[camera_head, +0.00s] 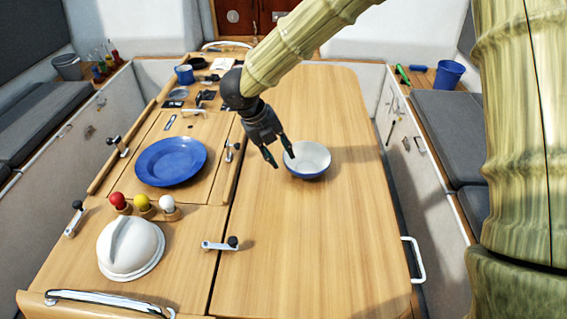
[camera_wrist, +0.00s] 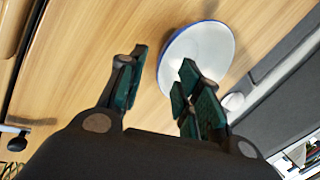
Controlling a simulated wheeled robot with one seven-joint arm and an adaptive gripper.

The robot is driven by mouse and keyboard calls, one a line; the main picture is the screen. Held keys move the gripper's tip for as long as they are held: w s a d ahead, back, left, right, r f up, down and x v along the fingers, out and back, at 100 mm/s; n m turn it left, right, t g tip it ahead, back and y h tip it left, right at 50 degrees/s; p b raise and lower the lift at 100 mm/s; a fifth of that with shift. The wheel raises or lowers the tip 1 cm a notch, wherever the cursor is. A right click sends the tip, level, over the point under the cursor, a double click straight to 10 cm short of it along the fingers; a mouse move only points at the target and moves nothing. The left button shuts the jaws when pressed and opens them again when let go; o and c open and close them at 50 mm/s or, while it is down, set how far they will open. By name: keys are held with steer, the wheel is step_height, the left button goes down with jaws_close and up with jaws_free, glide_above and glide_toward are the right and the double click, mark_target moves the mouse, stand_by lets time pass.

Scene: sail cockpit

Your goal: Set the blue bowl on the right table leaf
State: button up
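The blue bowl (camera_head: 313,160), white inside and blue outside, sits upright on the right table leaf (camera_head: 320,245), toward its far left part. My gripper (camera_head: 281,158) points down at the bowl's left rim, its fingers apart. In the wrist view the bowl (camera_wrist: 208,45) shows beyond my gripper (camera_wrist: 160,80). One finger is left of the rim and the other overlaps the bowl's white inside, so the rim appears between them. I cannot tell whether either finger touches it.
Left of the leaf are a blue plate (camera_head: 171,162), a white domed lid (camera_head: 130,247) and red, yellow and white knobs (camera_head: 143,203). A metal latch (camera_head: 220,245) crosses the seam. The leaf's near part is clear. Grey cushioned benches (camera_head: 447,135) flank the table.

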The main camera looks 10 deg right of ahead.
steer(key=b+v, duration=0.1)
steer(key=v, duration=0.5)
steer(key=shift+r, duration=0.15)
